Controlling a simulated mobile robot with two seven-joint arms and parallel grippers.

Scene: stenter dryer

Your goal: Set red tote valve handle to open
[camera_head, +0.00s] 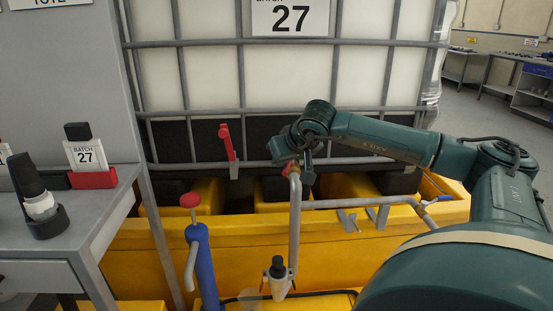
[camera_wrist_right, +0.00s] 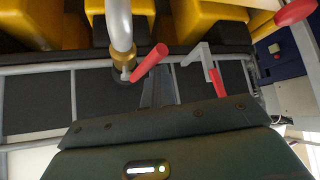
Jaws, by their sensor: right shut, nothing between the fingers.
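The red valve handle (camera_wrist_right: 150,62) sits on a brass fitting (camera_wrist_right: 124,60) at the end of a grey pipe. It slants away from the pipe in the right wrist view. In the head view only a small red part of it (camera_head: 288,169) shows at the pipe's top, partly hidden by my gripper. My right gripper (camera_head: 307,177) is shut and empty, close beside the handle; whether they touch I cannot tell. Its dark fingers (camera_wrist_right: 159,88) point toward the handle in the wrist view. The white tote (camera_head: 290,75) stands behind in a grey cage. My left gripper is not in view.
Another red lever (camera_head: 227,142) with a grey bracket is at the cage, left of my gripper. A blue pump (camera_head: 205,265) with a red knob (camera_head: 190,200) stands front left. A yellow containment tray (camera_head: 250,240) lies below. A grey desk (camera_head: 95,215) is at left.

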